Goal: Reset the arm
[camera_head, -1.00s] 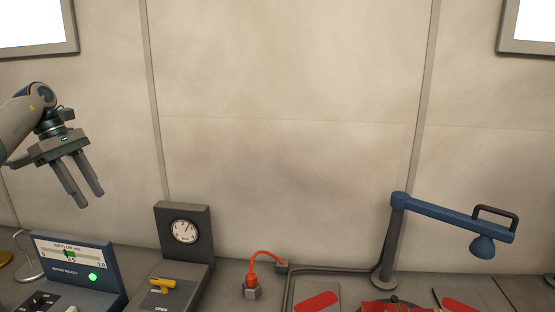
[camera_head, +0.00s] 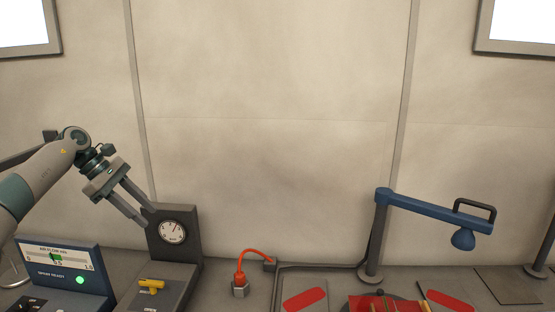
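My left gripper (camera_head: 143,208) is in the air at the left of the head view, pointing down and to the right. Its two fingers are apart with nothing between them. Its fingertips show in front of the left edge of the dark gauge panel (camera_head: 190,215); I cannot tell whether they touch it. A blue arm (camera_head: 425,206) on a grey post (camera_head: 378,240) stands at the right, with a black handle (camera_head: 476,208) and a blue rounded head (camera_head: 463,239) hanging at its end. My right gripper does not show.
A yellow lever (camera_head: 151,286) sits below the gauge. An orange hose (camera_head: 240,266) rises from a small fitting. Red pads (camera_head: 305,299) lie at the front. The wall space in the middle is clear.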

